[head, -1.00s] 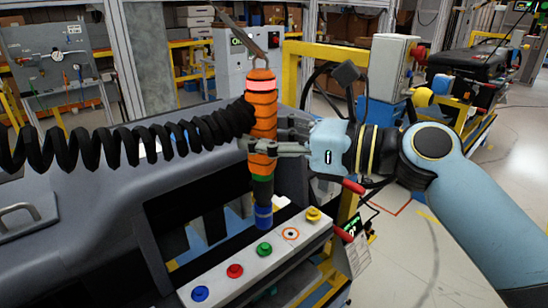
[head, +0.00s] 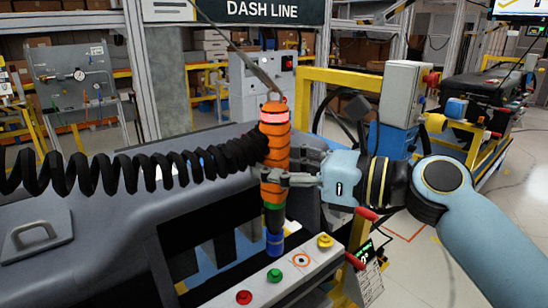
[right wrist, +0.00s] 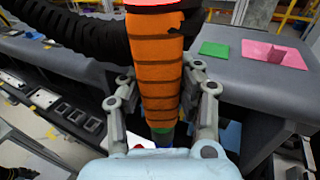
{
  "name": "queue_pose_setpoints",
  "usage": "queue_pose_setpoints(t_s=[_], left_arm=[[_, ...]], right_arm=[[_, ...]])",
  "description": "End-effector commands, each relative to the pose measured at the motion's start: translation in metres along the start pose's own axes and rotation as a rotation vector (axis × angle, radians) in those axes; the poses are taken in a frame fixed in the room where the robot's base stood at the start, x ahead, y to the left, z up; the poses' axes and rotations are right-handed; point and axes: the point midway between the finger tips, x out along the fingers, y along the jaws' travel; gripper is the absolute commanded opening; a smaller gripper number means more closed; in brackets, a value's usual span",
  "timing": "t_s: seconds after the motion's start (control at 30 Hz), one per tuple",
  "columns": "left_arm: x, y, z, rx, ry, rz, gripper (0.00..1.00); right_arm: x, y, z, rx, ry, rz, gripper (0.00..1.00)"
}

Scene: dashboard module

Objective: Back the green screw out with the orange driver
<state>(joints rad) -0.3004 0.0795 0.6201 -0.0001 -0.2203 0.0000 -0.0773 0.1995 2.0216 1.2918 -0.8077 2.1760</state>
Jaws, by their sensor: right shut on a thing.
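The orange driver (head: 275,150) hangs upright, with black bands, a pink-lit ring near its top and a green and blue lower end (head: 274,243). My right gripper (head: 272,178) is shut around its lower body from the right. In the right wrist view the driver (right wrist: 158,75) stands between the two fingers. The green screw (head: 274,275) sits on a pale strip (head: 258,288). In the head view the driver's blue end shows just above the green screw, seemingly apart from it. The wrist view does not show the screw clearly. My left gripper is not in view.
A black coiled hose (head: 130,172) runs left from the driver over the grey dashboard (head: 110,245). A hook and cable hold the driver's top.

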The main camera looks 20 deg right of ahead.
Motion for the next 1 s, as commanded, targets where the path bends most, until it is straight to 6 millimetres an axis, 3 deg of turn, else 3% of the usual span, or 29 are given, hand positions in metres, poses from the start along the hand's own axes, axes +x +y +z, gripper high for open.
queue_pose_setpoints(t_s=[0.5, 1.0], left_arm=[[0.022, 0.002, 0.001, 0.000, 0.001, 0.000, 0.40], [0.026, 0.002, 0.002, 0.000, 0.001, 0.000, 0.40]], right_arm=[[0.003, -0.001, -0.038, 0.002, -0.001, 0.000, 0.00], [0.004, -0.001, -0.047, 0.001, -0.001, 0.000, 0.00]])
